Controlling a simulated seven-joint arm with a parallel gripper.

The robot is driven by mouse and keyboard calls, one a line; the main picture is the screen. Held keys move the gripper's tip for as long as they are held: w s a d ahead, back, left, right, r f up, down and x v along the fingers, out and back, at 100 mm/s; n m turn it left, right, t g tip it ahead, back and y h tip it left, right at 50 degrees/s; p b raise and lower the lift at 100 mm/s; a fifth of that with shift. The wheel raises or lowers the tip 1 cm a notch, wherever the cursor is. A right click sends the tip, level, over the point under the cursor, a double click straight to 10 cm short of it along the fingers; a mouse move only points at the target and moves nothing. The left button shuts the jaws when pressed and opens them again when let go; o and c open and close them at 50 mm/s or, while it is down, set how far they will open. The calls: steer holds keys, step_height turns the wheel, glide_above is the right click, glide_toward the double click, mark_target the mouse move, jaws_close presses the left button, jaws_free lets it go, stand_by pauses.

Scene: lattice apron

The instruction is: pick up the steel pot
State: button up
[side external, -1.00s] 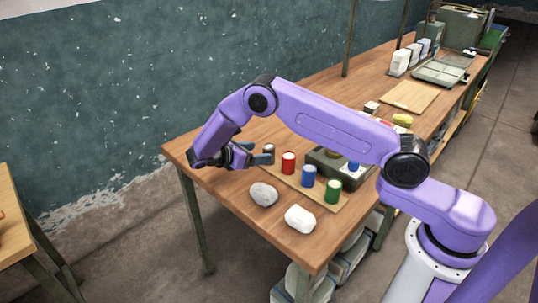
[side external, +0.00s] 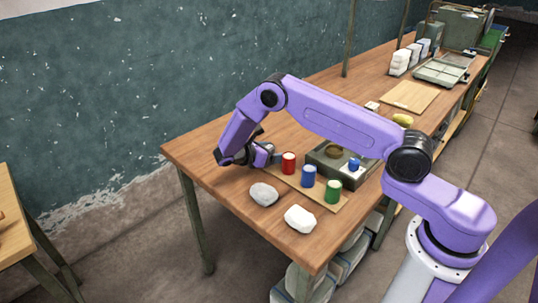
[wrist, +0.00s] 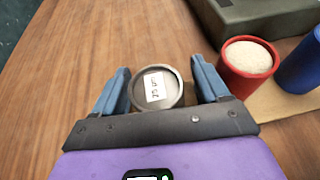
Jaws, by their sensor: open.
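The steel pot (wrist: 172,96) shows in the wrist view as a grey round pot with a white paper label with dark writing on its top. It stands between the two blue fingers of my gripper (wrist: 160,92), with a small gap visible on each side. My gripper is open around it, low over the table. In the side view my gripper (side external: 266,157) is at the left end of the row of pots, and the steel pot is hidden behind it there.
A red pot (side external: 289,163) with pale contents stands close to the right finger. Blue (side external: 308,176) and green (side external: 333,191) pots follow on a thin board. A grey-green box (side external: 325,165) lies behind them. Two pale stones (side external: 264,194) (side external: 300,219) lie in front. The table left of my gripper is clear.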

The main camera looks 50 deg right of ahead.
steer(key=c, duration=1.1)
steer(key=shift+c, duration=0.3)
steer(key=shift+r, duration=0.1)
